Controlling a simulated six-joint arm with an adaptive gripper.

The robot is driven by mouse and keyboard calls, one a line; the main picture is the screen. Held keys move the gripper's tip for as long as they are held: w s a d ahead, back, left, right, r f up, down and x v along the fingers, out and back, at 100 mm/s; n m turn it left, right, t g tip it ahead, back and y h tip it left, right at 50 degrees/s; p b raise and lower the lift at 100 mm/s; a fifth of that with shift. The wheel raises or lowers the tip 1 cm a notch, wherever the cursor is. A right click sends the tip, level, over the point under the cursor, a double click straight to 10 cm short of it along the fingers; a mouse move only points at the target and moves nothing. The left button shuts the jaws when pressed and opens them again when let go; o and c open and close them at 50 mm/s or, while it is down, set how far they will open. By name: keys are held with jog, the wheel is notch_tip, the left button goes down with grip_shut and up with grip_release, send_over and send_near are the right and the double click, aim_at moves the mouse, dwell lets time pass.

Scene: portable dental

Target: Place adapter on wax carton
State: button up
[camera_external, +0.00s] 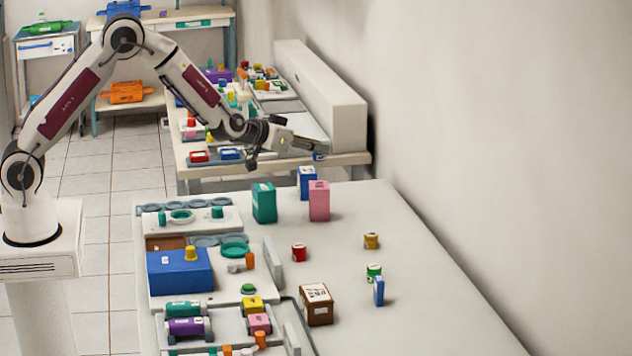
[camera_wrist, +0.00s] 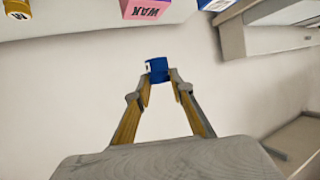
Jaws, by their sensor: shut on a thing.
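A small blue piece, apparently the adapter (camera_wrist: 157,70), is held between the fingertips of my gripper (camera_wrist: 160,84). The wax carton (camera_external: 319,203) is a pink upright box on the table, below the gripper in the picture. Its WAX label shows in the wrist view on the carton (camera_wrist: 146,9), cut by the top edge. The carton's top looks bare.
A blue box (camera_external: 307,183) stands close behind the wax carton, and a green box (camera_external: 264,203) stands to its left. A red can (camera_external: 299,252), a yellow can (camera_external: 371,241) and a brown box (camera_external: 317,304) stand nearer. The table's right side is mostly clear, beside the wall.

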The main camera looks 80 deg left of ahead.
jog(key=shift+f, duration=1.45)
jog(key=shift+f, duration=1.85)
jog(key=shift+f, duration=0.15)
jog(key=o, duration=1.1)
